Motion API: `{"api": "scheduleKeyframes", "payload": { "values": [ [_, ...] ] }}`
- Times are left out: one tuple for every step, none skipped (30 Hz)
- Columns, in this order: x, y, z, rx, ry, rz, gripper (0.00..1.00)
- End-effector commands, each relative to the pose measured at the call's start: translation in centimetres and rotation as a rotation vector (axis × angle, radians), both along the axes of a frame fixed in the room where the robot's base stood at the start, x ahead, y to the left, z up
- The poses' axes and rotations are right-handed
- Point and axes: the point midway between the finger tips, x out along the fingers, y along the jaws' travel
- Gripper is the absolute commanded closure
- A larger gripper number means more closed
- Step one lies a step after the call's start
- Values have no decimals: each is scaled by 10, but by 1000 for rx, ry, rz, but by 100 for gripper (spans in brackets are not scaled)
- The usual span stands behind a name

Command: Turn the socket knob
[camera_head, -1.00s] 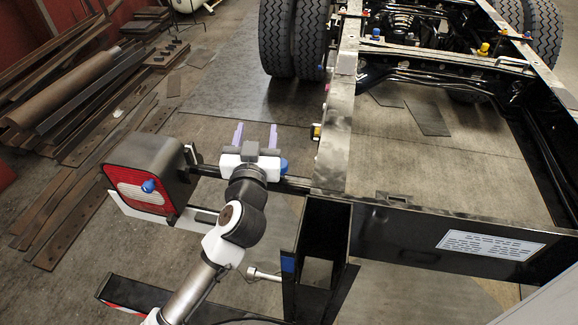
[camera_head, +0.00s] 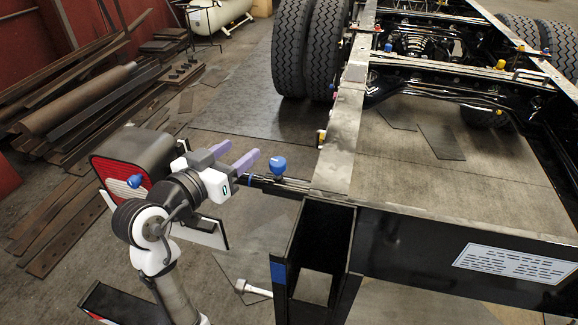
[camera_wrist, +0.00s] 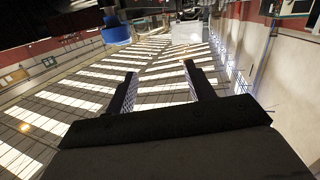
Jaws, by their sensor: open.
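A round blue knob (camera_head: 277,165) sits on the black bar beside the chassis rail in the head view. Another blue knob (camera_head: 134,182) is on the tail light at the left. Which of them is the socket knob I cannot tell. My gripper (camera_head: 242,150) is open and empty, with its purple fingers pointing right, just left of the knob on the bar and apart from it in the picture. In the wrist view a blue round part (camera_wrist: 116,32) shows at the upper left, outside the two dark fingers (camera_wrist: 160,72). Nothing is between the fingers.
The tail light housing (camera_head: 128,160) stands close behind my wrist. The chassis rail (camera_head: 343,130) and the black end beam (camera_head: 410,240) with a white label lie to the right. Steel bars (camera_head: 75,100) are piled at the left. The floor beyond the bar is clear.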

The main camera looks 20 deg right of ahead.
Motion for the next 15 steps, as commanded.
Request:
{"api": "scheduleKeyframes", "payload": {
  "values": [
    [-7, 4, -13, -8, -8, -38, 47],
    [-12, 6, -17, -10, -17, -62, 47],
    [-18, 9, -22, -12, -32, -90, 47],
    [-23, 12, -26, -13, -41, -111, 47],
    [-28, 14, -29, -16, -52, -129, 47],
    [-33, 17, -33, -17, -66, -151, 47],
    [-37, 18, -35, -18, -77, -165, 47],
    [-40, 21, -37, -19, -85, -177, 47],
    [-44, 22, -40, -19, -95, -191, 47],
    [-46, 24, -41, -20, -102, -199, 47],
    [-48, 25, -42, -20, -109, -204, 47],
    [-50, 26, -42, -20, -114, -212, 47],
    [-51, 26, -43, -21, -117, -216, 47],
    [-51, 25, -43, -21, -119, -218, 47],
    [-51, 24, -43, -21, -121, -220, 47]
  ]
}}
